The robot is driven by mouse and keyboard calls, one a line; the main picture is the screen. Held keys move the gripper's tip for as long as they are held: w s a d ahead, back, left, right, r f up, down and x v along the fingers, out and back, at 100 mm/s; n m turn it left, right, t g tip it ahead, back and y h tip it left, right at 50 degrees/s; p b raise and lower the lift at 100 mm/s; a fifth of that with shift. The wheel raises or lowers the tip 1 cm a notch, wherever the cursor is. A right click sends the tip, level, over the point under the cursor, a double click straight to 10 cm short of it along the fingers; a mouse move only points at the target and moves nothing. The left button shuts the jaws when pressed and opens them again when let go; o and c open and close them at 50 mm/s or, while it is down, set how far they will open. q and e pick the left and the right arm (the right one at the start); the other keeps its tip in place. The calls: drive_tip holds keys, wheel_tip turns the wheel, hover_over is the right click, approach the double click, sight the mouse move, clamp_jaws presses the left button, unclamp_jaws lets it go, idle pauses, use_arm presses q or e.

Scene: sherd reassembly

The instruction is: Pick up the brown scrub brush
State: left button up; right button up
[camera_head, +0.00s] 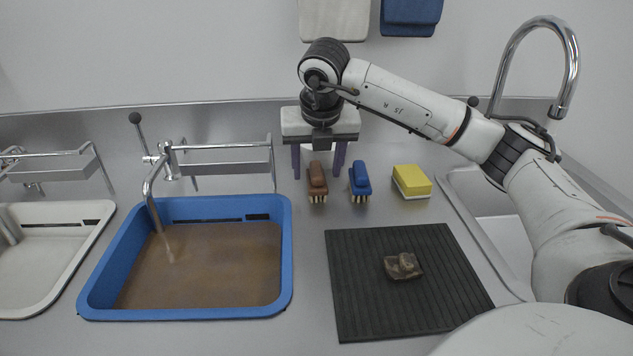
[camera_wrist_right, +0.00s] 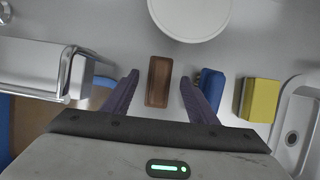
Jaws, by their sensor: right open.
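The brown scrub brush (camera_head: 318,180) lies on the steel counter behind the dark ribbed mat, its pale bristles showing at the near end. In the right wrist view the brown brush (camera_wrist_right: 158,82) lies between the two purple fingers. My right gripper (camera_head: 319,172) is open above the brush, one finger on either side of it in the head view. In the right wrist view my right gripper (camera_wrist_right: 158,85) shows no contact with the brush. My left gripper is not in view.
A blue brush (camera_head: 360,181) lies close to the right, near the right finger. A yellow sponge (camera_head: 411,181) is further right. A blue basin (camera_head: 285,262) of brown water stands left. A dark mat (camera_head: 350,300) with a sherd (camera_head: 403,266) is in front. A round white object (camera_wrist_right: 190,15) is nearby.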

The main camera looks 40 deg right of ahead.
sight(316, 168)
drive_tip(key=shift+w+d+f, duration=0.15)
drive_tip(key=shift+f, duration=0.4)
drive_tip(key=c, duration=1.2)
wheel_tip(316, 168, up, 10)
drive_tip(key=shift+r+p, duration=0.1)
drive_tip(key=shift+p, duration=0.5)
drive_tip(key=o, duration=0.5)
drive_tip(key=shift+c, duration=1.6)
